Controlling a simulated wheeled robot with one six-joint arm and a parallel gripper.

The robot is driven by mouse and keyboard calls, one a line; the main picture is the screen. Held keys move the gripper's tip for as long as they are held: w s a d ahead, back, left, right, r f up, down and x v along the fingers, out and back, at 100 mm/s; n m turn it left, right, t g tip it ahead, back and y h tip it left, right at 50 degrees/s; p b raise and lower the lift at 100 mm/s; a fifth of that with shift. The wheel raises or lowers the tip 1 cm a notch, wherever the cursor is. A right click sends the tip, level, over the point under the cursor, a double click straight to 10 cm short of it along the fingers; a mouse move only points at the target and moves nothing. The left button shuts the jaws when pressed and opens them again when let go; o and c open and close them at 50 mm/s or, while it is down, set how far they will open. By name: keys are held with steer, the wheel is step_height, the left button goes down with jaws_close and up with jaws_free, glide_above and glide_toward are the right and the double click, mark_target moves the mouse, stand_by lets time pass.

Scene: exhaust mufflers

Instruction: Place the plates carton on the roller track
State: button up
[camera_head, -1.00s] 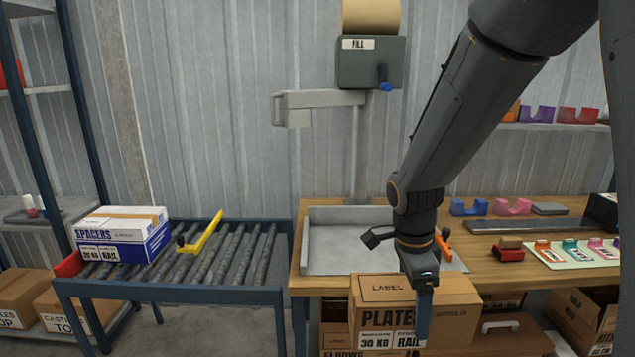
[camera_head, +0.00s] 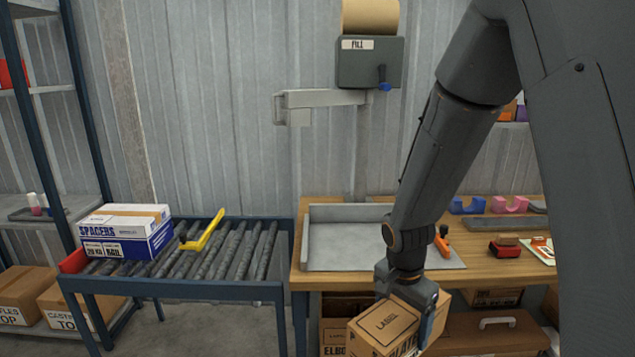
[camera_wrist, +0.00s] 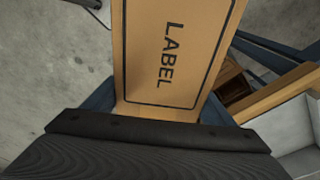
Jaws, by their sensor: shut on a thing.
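The plates carton (camera_head: 385,325) is a brown box with a LABEL panel on top and PLATES printed on its side. My gripper (camera_head: 410,310) is shut on it, with fingers on opposite sides, in front of the workbench. In the wrist view the carton's top (camera_wrist: 175,50) fills the middle, below my gripper (camera_wrist: 160,125). The carton's lower part is cut off by the frame edge. The roller track (camera_head: 225,255) is at the left, with bare rollers on its right part.
A white and blue spacers carton (camera_head: 125,235) sits on the track's left part. A yellow bar (camera_head: 203,230) lies across the track beside it. The workbench (camera_head: 480,268) stands right of the track, with a metal tray (camera_head: 345,248) on it. More cartons stand underneath.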

step_height(320, 180, down, 11)
steer(key=w+n+y, duration=0.1)
steer(key=w+n, duration=0.1)
steer(key=n, duration=0.8)
steer(key=shift+d+f+t, duration=0.15)
steer(key=shift+d+t, duration=0.15)
steer(key=shift+d, duration=0.15)
